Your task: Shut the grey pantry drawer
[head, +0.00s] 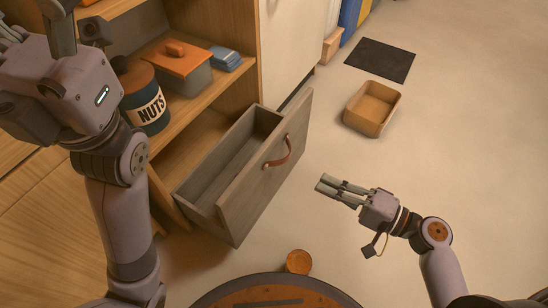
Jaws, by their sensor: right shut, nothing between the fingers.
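The grey drawer (262,188) stands pulled out from the bottom of the wooden pantry cabinet. Its inside looks empty where I can see it. A brown leather pull (279,154) is fixed to its front. My right gripper (327,187) is shut and empty, in front of the drawer and to the right of its face, apart from it. My left arm rises at the left edge, and its gripper (60,22) is only partly in view at the top left, its fingers cut off by the frame.
A tan bin (372,107) and a dark mat (381,60) lie on the floor. An orange round object (298,262) is near my base. The floor at right is clear.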

